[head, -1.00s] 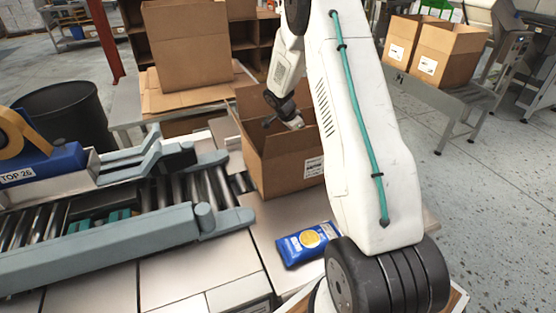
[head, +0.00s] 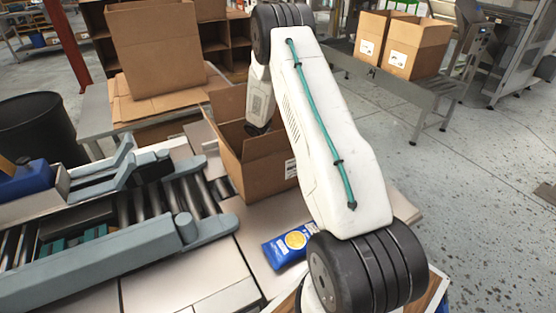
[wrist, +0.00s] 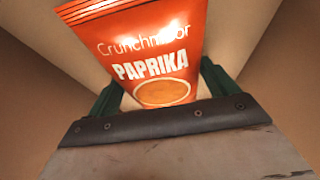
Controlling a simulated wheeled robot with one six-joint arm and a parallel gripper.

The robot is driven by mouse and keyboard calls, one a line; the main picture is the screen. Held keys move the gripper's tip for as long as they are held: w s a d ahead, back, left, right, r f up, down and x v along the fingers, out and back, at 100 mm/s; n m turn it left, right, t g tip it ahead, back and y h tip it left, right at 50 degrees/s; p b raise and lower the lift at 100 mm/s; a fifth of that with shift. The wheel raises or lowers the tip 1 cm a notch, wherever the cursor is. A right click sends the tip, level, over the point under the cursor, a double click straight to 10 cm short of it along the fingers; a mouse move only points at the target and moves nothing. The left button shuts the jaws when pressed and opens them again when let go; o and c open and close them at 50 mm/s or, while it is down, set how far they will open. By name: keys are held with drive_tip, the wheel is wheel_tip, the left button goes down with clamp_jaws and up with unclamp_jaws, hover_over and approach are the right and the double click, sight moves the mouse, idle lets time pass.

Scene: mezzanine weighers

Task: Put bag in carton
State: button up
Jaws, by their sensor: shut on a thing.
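The orange bag (wrist: 155,45), printed "PAPRIKA", fills the middle of the wrist view. My gripper (wrist: 160,98) is shut on it, with green fingers on both sides of the bag. Brown carton walls (wrist: 35,75) rise on both sides around the bag, so it is inside the carton. Whether the bag touches the carton floor I cannot tell. In the head view the open carton (head: 265,165) stands on the bench with my arm reaching down into it. The gripper and the orange bag are hidden there.
A blue bag (head: 289,247) lies on the bench in front of the carton. A roller conveyor (head: 100,255) with grey rails is to the left. A large carton (head: 155,50) stands behind, and two cartons (head: 415,48) stand on a stand at the back right.

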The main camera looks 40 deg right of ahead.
drive_tip(key=o, duration=1)
drive_tip(key=shift+f, duration=0.1)
drive_tip(key=shift+c, duration=0.2)
drive_tip(key=s+a+r+n, duration=0.15)
drive_tip(key=a+r, duration=0.35)
drive_tip(key=r, duration=0.7)
drive_tip(key=a+r+n, duration=0.2)
drive_tip(key=a+r, duration=0.4)
drive_tip(key=r, duration=0.5)
drive_tip(key=s+a+r+n+t+y, duration=0.1)
drive_tip(key=s+a+r+n, duration=0.4)
drive_tip(key=s+a+r, duration=0.6)
drive_tip(key=s+a+r+n+y, duration=0.1)
drive_tip(key=s+a+r+n, duration=0.1)
drive_tip(key=s+a+n, duration=0.2)
drive_tip(key=s+a+r+n+t+y, duration=0.1)
drive_tip(key=s+a+n, duration=0.3)
drive_tip(key=s, duration=0.7)
drive_tip(key=s+a+r+n+y, duration=0.1)
drive_tip(key=s+a+r+n, duration=0.2)
drive_tip(key=s, duration=0.5)
drive_tip(key=shift+a+r+n, duration=0.15)
drive_tip(key=shift+a+n, duration=0.45)
drive_tip(key=shift+n, duration=0.05)
